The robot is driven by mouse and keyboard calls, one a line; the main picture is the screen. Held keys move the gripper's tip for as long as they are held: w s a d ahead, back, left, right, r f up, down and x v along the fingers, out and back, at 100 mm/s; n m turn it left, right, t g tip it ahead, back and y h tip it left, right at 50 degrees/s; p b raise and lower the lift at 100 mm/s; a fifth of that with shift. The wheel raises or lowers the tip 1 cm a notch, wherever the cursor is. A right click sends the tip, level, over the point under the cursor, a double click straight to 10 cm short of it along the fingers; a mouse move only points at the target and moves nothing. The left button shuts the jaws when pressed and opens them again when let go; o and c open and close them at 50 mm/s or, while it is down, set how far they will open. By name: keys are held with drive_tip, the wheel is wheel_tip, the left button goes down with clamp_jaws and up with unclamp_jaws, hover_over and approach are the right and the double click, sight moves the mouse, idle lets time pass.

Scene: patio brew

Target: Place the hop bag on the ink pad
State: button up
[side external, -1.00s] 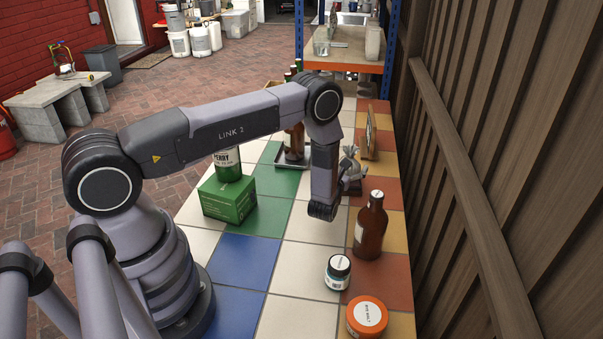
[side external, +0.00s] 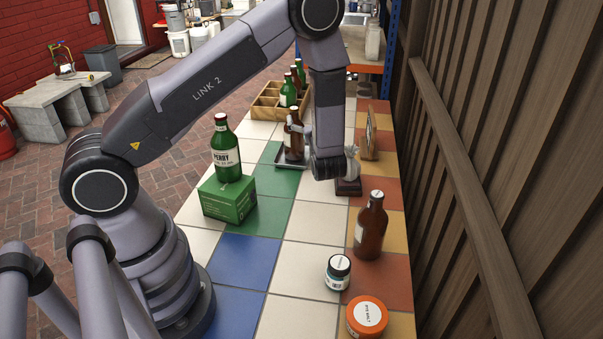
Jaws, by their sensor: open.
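The hop bag (side external: 353,168), a small pale grey bag with a gathered top, sits upright on a dark low block (side external: 348,188) on the right half of the table. I cannot tell whether this block is the ink pad. My gripper (side external: 325,150) is at the end of the arm, close to the bag's left in the picture. The wrist hides most of it and part of the bag, so I cannot tell whether they touch. The gripper is open. A shallow dark tray-like thing (side external: 281,161) with a pale rim lies farther left, under a brown bottle (side external: 294,138).
A green bottle (side external: 226,150) stands on a green box (side external: 229,200). A brown bottle (side external: 370,228), a small jar (side external: 338,272) and an orange-lidded tub (side external: 367,317) stand nearer the camera. A framed board (side external: 370,137) is behind the bag.

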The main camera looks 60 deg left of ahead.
drive_tip(key=s+a+r+n+g+h, duration=0.2)
drive_tip(key=s+r+n+g+h, duration=0.2)
drive_tip(key=s+r+n+g, duration=1)
drive_tip(key=s+d+r+n+t+h, duration=0.4)
drive_tip(key=s+d+n+t+h, duration=0.2)
drive_tip(key=s+d+t+h, duration=0.5)
drive_tip(key=s+d+h, duration=0.1)
drive_tip(key=s+d, duration=0.2)
drive_tip(key=s, duration=0.1)
drive_tip(key=shift+d+n+h, duration=0.15)
drive_tip(key=shift+n+h, duration=0.15)
drive_tip(key=shift+h, duration=0.1)
